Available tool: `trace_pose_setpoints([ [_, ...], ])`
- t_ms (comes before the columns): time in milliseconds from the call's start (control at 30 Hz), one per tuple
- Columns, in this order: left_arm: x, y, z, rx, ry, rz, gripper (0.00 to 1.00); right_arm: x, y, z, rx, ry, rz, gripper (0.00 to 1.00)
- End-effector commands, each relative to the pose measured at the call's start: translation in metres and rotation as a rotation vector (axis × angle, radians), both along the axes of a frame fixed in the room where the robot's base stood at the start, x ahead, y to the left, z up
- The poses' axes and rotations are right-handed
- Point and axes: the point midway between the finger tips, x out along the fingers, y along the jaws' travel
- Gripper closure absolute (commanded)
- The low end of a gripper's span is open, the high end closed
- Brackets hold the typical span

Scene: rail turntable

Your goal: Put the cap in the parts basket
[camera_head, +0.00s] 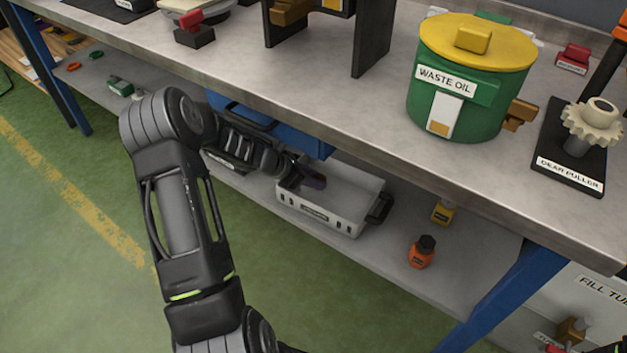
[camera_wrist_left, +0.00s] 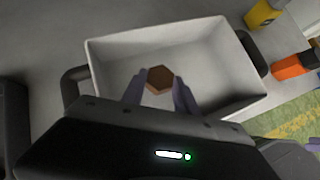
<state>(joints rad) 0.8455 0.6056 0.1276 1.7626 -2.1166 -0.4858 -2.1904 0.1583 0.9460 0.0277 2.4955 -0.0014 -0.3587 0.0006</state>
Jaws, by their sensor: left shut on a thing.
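The parts basket is a pale grey open bin (camera_head: 352,221) with dark handles on the lower shelf. In the left wrist view the basket (camera_wrist_left: 108,66) lies below my gripper, and its inside looks empty. My left gripper (camera_head: 312,180) reaches under the tabletop and is over the left part of the basket. In the left wrist view the gripper (camera_wrist_left: 160,88) is shut on a brown hexagonal cap (camera_wrist_left: 159,78), held between the fingertips. In the head view I cannot make out the cap.
An orange bottle (camera_head: 421,253) and a yellow bottle (camera_head: 443,212) stand on the shelf right of the basket. The tabletop edge (camera_head: 400,168) and a blue drawer (camera_head: 270,125) hang above. A green waste oil can (camera_head: 455,115) stands on top.

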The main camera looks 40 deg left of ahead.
Motion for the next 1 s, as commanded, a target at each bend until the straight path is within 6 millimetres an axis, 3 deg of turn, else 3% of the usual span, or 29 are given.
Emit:
trace_pose_setpoints([
  [33, -0.002, 0.000, -0.014, -0.005, 0.001, 0.002, 1.00, 0.000, 0.000, -0.006, 0.000, 0.000, 0.000, 0.28],
  [167, -0.001, 0.000, -0.027, -0.006, -0.003, 0.001, 1.00, 0.000, 0.000, -0.009, 0.000, 0.000, -0.001, 0.28],
  [633, -0.001, 0.000, -0.033, -0.006, -0.005, 0.001, 1.00, 0.000, 0.000, -0.013, 0.000, 0.000, -0.001, 0.28],
  [667, -0.001, 0.000, -0.032, -0.006, -0.005, 0.001, 0.63, 0.000, 0.000, -0.012, 0.000, 0.000, -0.001, 0.28],
  [900, -0.001, 0.000, -0.031, -0.006, -0.005, 0.001, 0.43, 0.000, 0.000, -0.011, 0.000, 0.000, -0.001, 0.28],
  [1000, -0.001, 0.000, -0.031, -0.006, -0.005, 0.001, 0.43, 0.000, 0.000, -0.011, 0.000, 0.000, -0.001, 0.28],
])
